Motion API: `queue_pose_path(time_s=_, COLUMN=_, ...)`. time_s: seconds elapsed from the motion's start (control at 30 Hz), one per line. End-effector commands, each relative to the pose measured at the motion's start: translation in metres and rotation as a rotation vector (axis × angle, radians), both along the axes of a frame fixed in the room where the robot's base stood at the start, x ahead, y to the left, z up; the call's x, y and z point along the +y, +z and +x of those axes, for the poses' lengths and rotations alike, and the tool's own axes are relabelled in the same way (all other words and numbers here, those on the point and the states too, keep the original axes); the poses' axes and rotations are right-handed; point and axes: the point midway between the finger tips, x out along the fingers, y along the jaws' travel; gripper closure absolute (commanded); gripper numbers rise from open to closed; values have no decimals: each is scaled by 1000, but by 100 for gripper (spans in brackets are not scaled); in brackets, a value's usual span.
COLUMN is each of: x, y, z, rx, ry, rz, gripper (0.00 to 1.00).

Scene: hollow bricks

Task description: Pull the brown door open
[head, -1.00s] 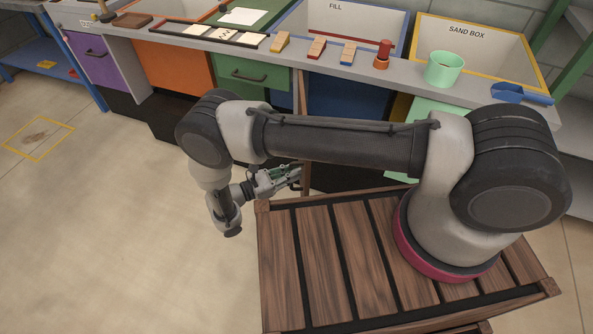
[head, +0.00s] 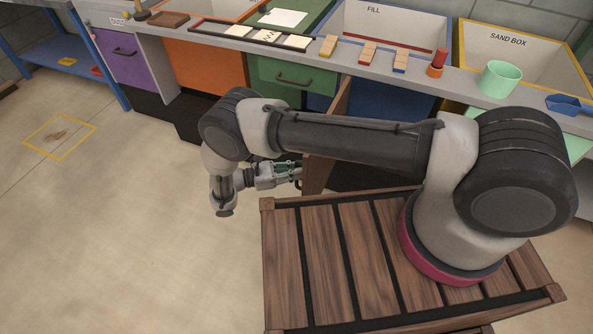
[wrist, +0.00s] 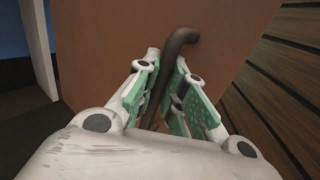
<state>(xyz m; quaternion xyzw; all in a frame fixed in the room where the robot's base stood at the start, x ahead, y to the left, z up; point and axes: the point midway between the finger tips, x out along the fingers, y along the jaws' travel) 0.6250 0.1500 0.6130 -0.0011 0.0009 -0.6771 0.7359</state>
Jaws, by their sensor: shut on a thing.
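The brown door (wrist: 110,35) fills the upper middle of the wrist view. A dark curved handle (wrist: 181,42) stands out from it. My gripper (wrist: 172,98) is shut on the handle, with a green-padded finger on each side. In the head view the door (head: 325,150) stands out from the counter front, swung outward and seen nearly edge-on. My gripper (head: 296,172) is at its near side, and the handle is too small to make out there.
My slatted wooden base lies close to the door's right. Above is the counter with a green drawer (head: 285,80), an orange front (head: 205,65), a purple drawer (head: 128,58), small blocks and a mint cup (head: 500,79). The floor (head: 120,210) at left is clear.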

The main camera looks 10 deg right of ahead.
Motion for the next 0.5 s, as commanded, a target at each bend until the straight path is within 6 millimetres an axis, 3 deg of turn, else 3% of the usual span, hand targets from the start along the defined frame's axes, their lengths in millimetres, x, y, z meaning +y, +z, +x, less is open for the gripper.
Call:
queue_pose_path(time_s=0.23, x=1, y=0, z=-1, rx=2, ry=0, rz=1, gripper=100)
queue_pose_path(time_s=0.27, x=1, y=0, z=-1, rx=2, ry=0, rz=1, gripper=85)
queue_pose_path(time_s=0.37, x=1, y=0, z=0, rx=1, ry=1, rz=0, gripper=67)
queue_pose_path(time_s=0.5, x=0, y=0, z=0, rx=1, ry=1, rz=0, gripper=66)
